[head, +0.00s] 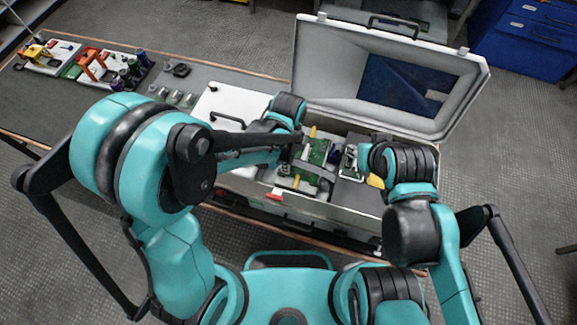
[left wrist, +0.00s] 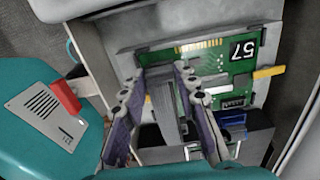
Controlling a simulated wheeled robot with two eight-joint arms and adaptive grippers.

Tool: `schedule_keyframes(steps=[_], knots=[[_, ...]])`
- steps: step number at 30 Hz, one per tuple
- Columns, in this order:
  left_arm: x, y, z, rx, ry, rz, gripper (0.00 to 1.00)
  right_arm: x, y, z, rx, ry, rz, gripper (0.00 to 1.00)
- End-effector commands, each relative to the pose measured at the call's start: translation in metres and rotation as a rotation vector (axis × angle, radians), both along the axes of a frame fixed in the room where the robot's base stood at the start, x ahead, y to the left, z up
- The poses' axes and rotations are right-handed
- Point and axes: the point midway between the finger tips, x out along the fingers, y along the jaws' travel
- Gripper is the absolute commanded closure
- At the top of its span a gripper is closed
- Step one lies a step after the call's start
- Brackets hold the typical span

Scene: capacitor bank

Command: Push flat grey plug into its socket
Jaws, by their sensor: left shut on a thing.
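The green circuit board (left wrist: 208,62) marked 57 sits in a grey frame in the left wrist view; it also shows inside the open case in the head view (head: 318,152). My left gripper (left wrist: 161,72) is shut on the flat grey plug (left wrist: 166,108), a grey strip between its two fingers, with the fingertips over the board's left part. The plug's front end and its socket are hard to make out behind the fingers. My right gripper (head: 354,160) is over the right part of the case; its fingers are too small to read.
The open case (head: 300,208) has its lid (head: 440,60) raised at the back. A yellow tab (left wrist: 269,72) sticks out right of the board. Trays with coloured tools (head: 92,64) stand at the left of the bench.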

Motion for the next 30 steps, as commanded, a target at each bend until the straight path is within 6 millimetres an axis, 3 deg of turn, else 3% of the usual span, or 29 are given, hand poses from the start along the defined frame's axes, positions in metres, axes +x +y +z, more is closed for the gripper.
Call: schedule_keyframes(steps=[13, 14, 16, 26, 30], knots=[[0.0, 0.0, -0.006, 0.0, 0.0, 0.0, 1.0, 0.0, 0.0, -0.006, 0.0, 0.0, 0.0, 0.68], [0.0, 0.0, -0.006, 0.0, 0.0, 0.0, 0.65, 0.0, 0.0, -0.006, 0.0, 0.0, 0.0, 0.68], [0.0, 0.0, -0.006, 0.0, 0.0, 0.0, 0.47, 0.0, 0.0, -0.006, 0.0, 0.0, 0.0, 0.68], [0.0, 0.0, -0.005, 0.0, 0.0, 0.0, 0.46, 0.0, 0.0, -0.006, 0.0, 0.0, 0.0, 0.68], [0.0, 0.0, 0.009, 0.0, 0.0, 0.0, 0.46, 0.0, 0.0, -0.006, 0.0, 0.0, 0.0, 0.68]])
